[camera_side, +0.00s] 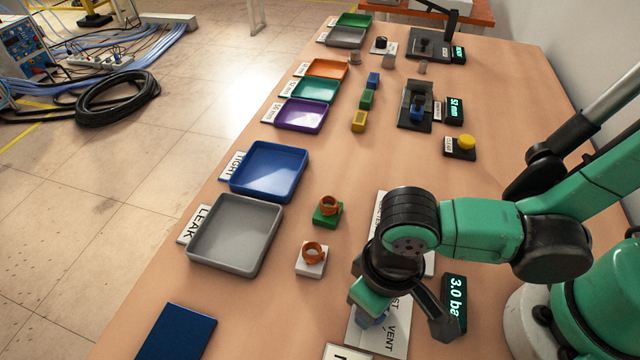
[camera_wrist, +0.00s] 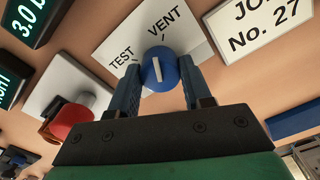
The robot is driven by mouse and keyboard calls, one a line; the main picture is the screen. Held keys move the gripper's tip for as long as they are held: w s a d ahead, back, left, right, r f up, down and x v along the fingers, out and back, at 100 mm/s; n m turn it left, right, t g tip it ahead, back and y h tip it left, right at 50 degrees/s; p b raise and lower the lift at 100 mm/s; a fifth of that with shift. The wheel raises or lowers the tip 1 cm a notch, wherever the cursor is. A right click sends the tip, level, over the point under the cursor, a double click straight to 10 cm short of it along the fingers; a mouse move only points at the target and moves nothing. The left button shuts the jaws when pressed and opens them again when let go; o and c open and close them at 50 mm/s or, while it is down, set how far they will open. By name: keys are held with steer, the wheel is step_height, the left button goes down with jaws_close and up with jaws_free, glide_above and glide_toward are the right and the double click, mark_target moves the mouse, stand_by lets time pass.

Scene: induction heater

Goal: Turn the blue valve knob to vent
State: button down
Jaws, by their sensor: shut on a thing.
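The blue valve knob (camera_wrist: 160,68) sits on a white plate (camera_wrist: 105,45) marked TEST and VENT. In the wrist view its white pointer line runs nearly straight up the picture, nearer to the VENT mark than to TEST. My gripper (camera_wrist: 161,74) has one finger on each side of the knob and is shut on it. In the side view the knob (camera_side: 370,320) is mostly hidden under my gripper (camera_side: 368,312); the plate (camera_side: 396,330) shows beside it. A display (camera_side: 455,303) by the plate reads 3.0, its unit partly cut off.
A red part (camera_wrist: 70,120) on a pale block lies left in the wrist view. A white block (camera_side: 311,260) and a green block (camera_side: 327,214), each with an orange ring, stand left of my gripper. A grey LEAK tray (camera_side: 236,271) and blue TIGHT tray (camera_side: 268,193) lie beyond.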

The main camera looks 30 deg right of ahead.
steer(key=shift+m, duration=1.6)
steer(key=shift+c, duration=1.9)
jaws_free()
steer(key=shift+r, duration=0.15)
steer(key=shift+r, duration=2.7)
